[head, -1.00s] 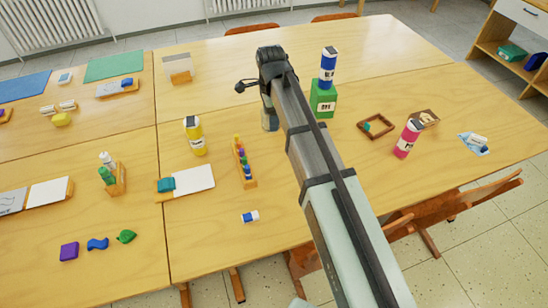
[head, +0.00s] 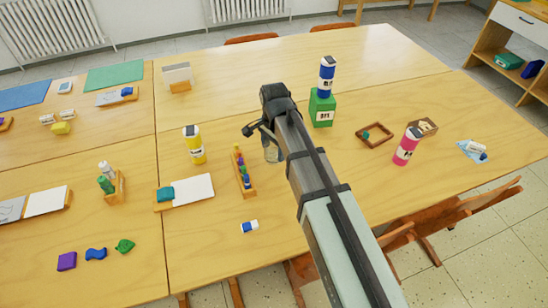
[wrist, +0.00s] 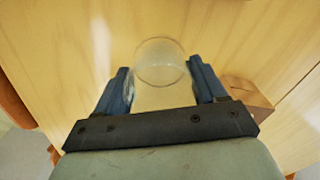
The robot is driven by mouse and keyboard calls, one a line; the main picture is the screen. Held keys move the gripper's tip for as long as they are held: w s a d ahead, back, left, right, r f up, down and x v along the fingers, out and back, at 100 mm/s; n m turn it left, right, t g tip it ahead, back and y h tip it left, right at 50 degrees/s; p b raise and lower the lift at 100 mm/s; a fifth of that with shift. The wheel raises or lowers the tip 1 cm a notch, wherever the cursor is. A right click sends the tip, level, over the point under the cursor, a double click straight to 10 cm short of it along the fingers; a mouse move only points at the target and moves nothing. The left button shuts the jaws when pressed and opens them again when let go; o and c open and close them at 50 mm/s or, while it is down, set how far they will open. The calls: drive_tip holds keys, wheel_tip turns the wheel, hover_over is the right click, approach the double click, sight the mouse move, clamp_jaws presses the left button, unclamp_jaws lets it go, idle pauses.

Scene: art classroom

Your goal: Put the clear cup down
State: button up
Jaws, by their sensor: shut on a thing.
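The clear cup (head: 271,150) is see-through and shows just below the end of my arm in the head view, partly hidden by it. In the wrist view the cup (wrist: 160,62) sits between the two blue fingers of my gripper (wrist: 159,68), its round rim towards the camera. My gripper is shut on the cup. The cup is over the wooden table (head: 225,235), right of the wooden rack with coloured pegs. I cannot tell whether its base touches the tabletop.
The peg rack (head: 246,178) stands close left of the cup. A yellow bottle (head: 194,145) is further left. A small blue-white eraser (head: 249,227) lies in front.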

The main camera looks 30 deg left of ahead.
sight(274, 158)
drive_tip(key=shift+f, duration=2.35)
drive_tip(key=shift+f, duration=0.1)
drive_tip(key=o, duration=1)
wheel_tip(274, 158, up, 12)
drive_tip(key=shift+r, duration=0.1)
